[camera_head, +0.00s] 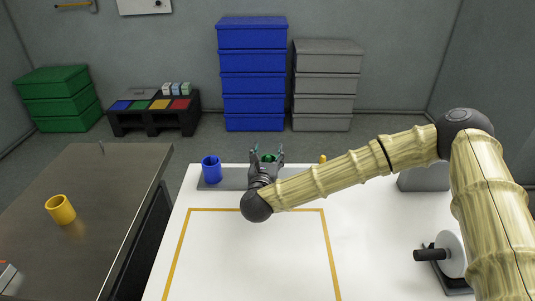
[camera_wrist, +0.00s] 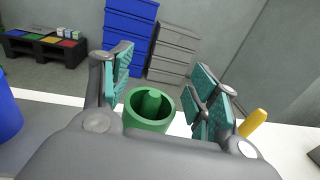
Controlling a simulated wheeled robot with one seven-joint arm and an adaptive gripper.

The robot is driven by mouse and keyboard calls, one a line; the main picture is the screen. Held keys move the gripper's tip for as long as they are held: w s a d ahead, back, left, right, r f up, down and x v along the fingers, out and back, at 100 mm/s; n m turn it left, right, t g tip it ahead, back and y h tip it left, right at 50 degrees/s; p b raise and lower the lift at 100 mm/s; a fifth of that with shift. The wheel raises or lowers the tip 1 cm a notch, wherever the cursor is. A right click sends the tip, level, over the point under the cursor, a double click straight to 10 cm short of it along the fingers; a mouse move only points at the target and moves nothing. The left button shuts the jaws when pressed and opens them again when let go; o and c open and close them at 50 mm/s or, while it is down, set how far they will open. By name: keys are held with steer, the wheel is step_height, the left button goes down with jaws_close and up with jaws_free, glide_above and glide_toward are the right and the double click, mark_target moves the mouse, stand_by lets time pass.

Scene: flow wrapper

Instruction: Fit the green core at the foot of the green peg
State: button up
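The green core (camera_wrist: 136,124) is a hollow green cylinder in the wrist view, upright, between my gripper's fingers. The green peg (camera_wrist: 152,101) shows inside its bore, so the core is around the peg. The core's lower end is hidden behind the gripper body, so I cannot tell whether it rests at the foot. In the head view, the green core (camera_head: 269,158) is only a small patch between the fingers. My gripper (camera_wrist: 165,70) is open, its teal pads spread on both sides of the core. It also shows in the head view (camera_head: 268,150) at the white table's far edge.
A blue core (camera_head: 211,169) stands left on the grey peg base (camera_head: 236,182). A yellow peg (camera_wrist: 253,122) stands right. A yellow core (camera_head: 60,209) is on the metal table (camera_head: 100,180). A roller device (camera_head: 445,257) sits at right. The white table's middle (camera_head: 255,255) is clear.

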steer(key=shift+o, duration=0.5)
steer(key=shift+s, duration=0.1)
steer(key=s+a, duration=0.1)
steer(key=s, duration=1)
steer(key=shift+s+a, duration=0.25)
steer(key=shift+s, duration=0.1)
